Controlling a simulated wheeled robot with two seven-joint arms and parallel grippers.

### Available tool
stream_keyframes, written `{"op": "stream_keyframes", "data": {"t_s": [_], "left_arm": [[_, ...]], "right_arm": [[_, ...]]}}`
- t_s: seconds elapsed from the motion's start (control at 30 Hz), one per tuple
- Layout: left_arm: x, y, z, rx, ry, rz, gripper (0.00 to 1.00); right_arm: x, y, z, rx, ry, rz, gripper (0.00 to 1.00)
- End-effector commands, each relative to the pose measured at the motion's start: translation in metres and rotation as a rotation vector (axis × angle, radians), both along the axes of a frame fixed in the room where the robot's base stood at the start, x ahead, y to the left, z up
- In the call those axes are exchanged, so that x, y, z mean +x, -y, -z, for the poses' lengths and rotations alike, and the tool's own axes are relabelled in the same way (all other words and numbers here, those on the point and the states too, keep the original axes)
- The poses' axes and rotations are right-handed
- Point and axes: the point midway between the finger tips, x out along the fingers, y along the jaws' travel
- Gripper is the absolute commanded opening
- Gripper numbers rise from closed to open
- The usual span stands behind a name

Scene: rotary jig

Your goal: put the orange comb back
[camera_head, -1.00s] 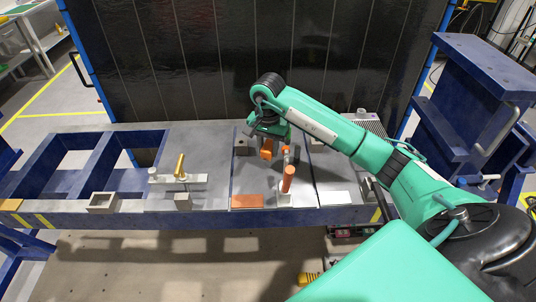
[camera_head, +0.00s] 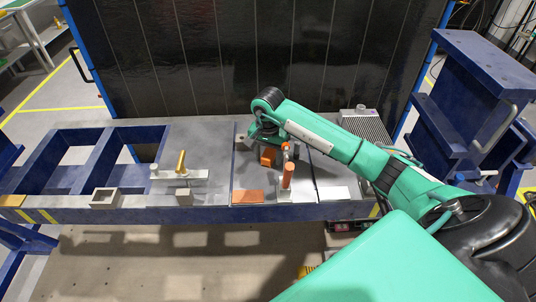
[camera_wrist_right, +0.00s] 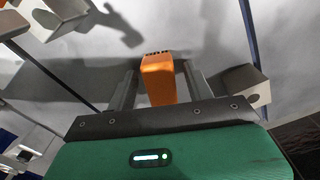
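The orange comb (camera_wrist_right: 158,80) stands between the two fingers of my right gripper (camera_wrist_right: 159,72) in the right wrist view, with dark notches along its far end. In the head view the comb (camera_head: 267,157) hangs under my right gripper (camera_head: 266,145), low over the grey plate near the back of the bench. The gripper's fingers are mostly hidden there by the hand, and contact between comb and plate cannot be told. My left gripper is out of view.
A clamp with an orange handle (camera_head: 288,174) stands just in front of my right gripper. A grey block with a hole (camera_wrist_right: 242,88) is close beside the fingers. A yellow-handled fixture (camera_head: 180,172) stands left.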

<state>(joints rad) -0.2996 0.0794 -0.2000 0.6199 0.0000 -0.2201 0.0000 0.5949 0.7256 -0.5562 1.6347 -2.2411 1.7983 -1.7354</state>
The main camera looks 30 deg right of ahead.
Motion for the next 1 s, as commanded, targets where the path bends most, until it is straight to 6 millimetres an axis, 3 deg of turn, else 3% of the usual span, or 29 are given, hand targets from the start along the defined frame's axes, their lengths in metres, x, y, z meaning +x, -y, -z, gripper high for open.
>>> {"op": "stream_keyframes", "data": {"t_s": [0.33, 0.4, 1.0], "left_arm": [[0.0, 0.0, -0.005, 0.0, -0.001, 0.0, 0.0], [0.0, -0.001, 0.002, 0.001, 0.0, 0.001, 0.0], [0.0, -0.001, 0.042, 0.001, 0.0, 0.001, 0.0]], "right_arm": [[0.0, 0.0, -0.004, 0.001, -0.001, 0.0, 0.52], [0.001, 0.0, -0.008, -0.001, 0.004, 0.0, 0.52], [0.001, 0.001, -0.106, -0.002, 0.003, 0.0, 0.52]]}}
